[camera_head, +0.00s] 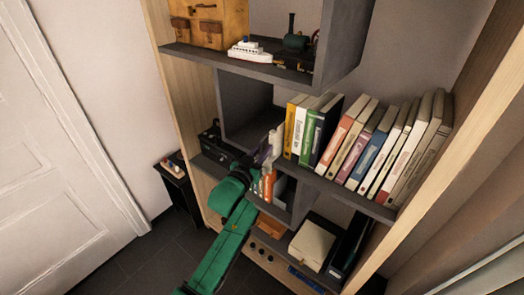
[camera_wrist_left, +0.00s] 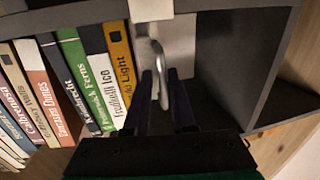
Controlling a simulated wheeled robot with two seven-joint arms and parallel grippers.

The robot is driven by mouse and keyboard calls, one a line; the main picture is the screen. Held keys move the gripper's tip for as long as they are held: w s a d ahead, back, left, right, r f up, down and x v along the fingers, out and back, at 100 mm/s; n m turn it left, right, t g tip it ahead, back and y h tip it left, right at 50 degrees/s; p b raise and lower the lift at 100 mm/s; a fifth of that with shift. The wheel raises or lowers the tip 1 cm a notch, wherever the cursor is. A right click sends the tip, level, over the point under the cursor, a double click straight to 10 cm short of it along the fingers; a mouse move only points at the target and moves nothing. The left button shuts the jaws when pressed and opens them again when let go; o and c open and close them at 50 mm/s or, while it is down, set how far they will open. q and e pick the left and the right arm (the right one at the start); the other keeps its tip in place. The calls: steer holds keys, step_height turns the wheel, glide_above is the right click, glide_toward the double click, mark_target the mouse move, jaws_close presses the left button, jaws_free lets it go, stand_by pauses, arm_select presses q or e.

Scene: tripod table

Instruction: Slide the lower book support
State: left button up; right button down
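The lower book support shows in the left wrist view as a white block (camera_wrist_left: 150,9) with a curved grey metal piece (camera_wrist_left: 153,52) hanging below it, beside the yellow book. In the head view, a white upright part (camera_head: 277,139) stands at the left end of the book row. My left gripper (camera_head: 266,153) is at that end of the shelf, on a green arm. In the left wrist view its two dark fingers (camera_wrist_left: 160,75) are apart, with the lower end of the metal piece between them. I cannot tell whether they touch it. My right gripper is out of view.
A row of several books (camera_head: 365,140) stands on the shelf (camera_head: 350,197) to the right of the gripper. An upper shelf (camera_head: 240,66) holds a toy ship (camera_head: 250,52). A grey divider (camera_wrist_left: 235,60) stands close beside the gripper. A box (camera_head: 311,241) lies below.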

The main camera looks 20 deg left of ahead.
arm_select(q)
steer(key=shift+s+a+f, duration=0.15)
steer(key=shift+s, duration=0.25)
steer(key=s+a+b, duration=0.2)
steer(key=s+b, duration=0.1)
steer(key=s, duration=1)
steer(key=shift+s+a, duration=0.15)
steer(key=shift+s, duration=0.15)
